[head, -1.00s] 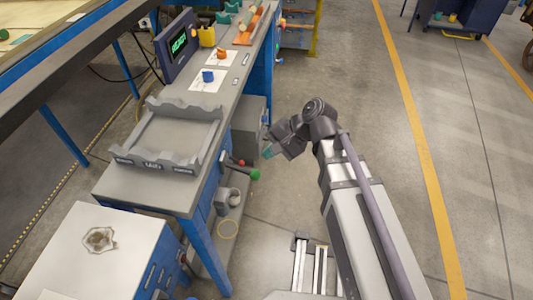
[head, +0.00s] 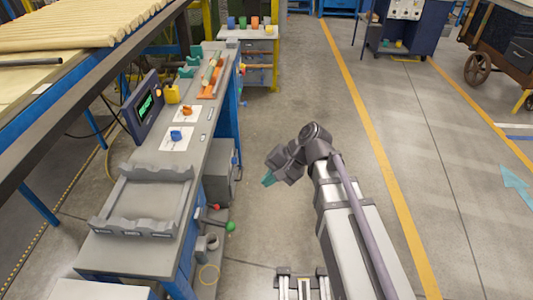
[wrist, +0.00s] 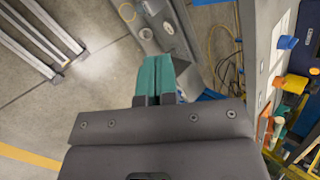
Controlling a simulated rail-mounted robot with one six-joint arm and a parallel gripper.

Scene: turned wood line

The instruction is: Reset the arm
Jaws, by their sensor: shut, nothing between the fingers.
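My gripper (head: 268,179) hangs over the open floor to the right of the workbench, at the end of my folded arm. Its teal fingers (wrist: 155,76) lie together in the wrist view, with nothing between them. The gripper is apart from the bench and touches nothing that I can see.
The grey workbench (head: 122,250) on the left bears a grey cradle tray (head: 128,206), a display (head: 145,103), a yellow container (head: 171,94), and an orange and a blue piece on white cards. A green ball knob (head: 230,226) sticks out at its side. The floor (head: 290,85) beyond my arm is clear.

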